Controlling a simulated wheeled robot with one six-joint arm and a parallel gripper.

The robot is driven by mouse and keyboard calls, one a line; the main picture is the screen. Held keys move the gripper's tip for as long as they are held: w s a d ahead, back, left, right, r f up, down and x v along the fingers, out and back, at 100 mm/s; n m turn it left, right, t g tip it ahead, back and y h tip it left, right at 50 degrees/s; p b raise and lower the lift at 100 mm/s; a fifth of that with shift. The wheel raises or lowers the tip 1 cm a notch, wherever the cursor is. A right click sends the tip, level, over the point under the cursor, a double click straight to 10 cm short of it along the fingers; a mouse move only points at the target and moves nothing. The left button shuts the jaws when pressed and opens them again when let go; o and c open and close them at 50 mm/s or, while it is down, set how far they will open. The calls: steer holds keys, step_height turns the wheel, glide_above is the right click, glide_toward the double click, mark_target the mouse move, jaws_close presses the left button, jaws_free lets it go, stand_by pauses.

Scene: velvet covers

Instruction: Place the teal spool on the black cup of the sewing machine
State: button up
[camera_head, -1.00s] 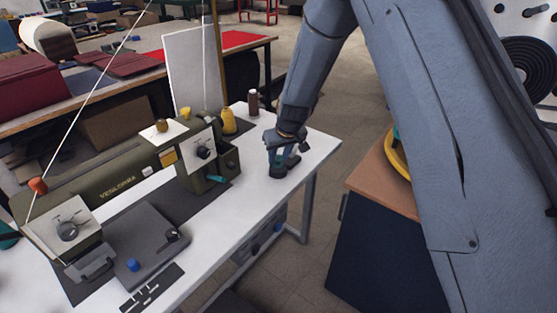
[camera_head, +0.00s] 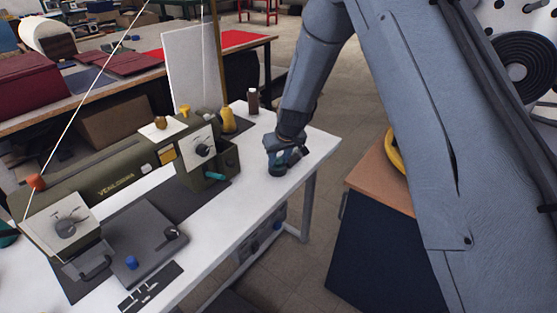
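The olive-green sewing machine (camera_head: 120,182) lies along the white table. My gripper (camera_head: 281,167) points down at the table's right end, low over the top. A small dark, partly teal thing shows at its fingers, mostly hidden by them; it may be the teal spool, but I cannot tell for sure. Whether the fingers are closed on it is too small to see. A small teal piece (camera_head: 215,176) sticks out from the right end of the machine. A small black round part (camera_head: 171,233) sits on the machine's grey bed plate; I cannot tell whether it is the black cup.
A blue knob (camera_head: 131,262) is on the grey plate. A white panel (camera_head: 190,70) rises behind the machine. A wooden-topped cabinet (camera_head: 375,180) stands right, across a floor gap.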

steer(key=shift+o, duration=0.4)
steer(key=shift+s+r+p, duration=0.2)
steer(key=shift+r+p, duration=0.05)
steer(key=shift+p, duration=0.4)
steer(key=b+v, duration=0.3)
steer(key=v, duration=0.9)
steer(key=s+d+m+g, duration=0.1)
steer(key=s+d, duration=0.5)
steer(key=s, duration=0.3)
steer(key=s+d+m+g+h, duration=0.1)
steer(key=s+d+m, duration=0.1)
steer(key=s+d, duration=0.3)
steer(key=s+d+m+g, duration=0.1)
steer(key=s+d, duration=0.5)
steer(key=s, duration=0.7)
steer(key=shift+s+d+r+m+h, duration=0.25)
steer(key=shift+d+r+m+h, duration=0.1)
steer(key=shift+d+m+h, duration=0.05)
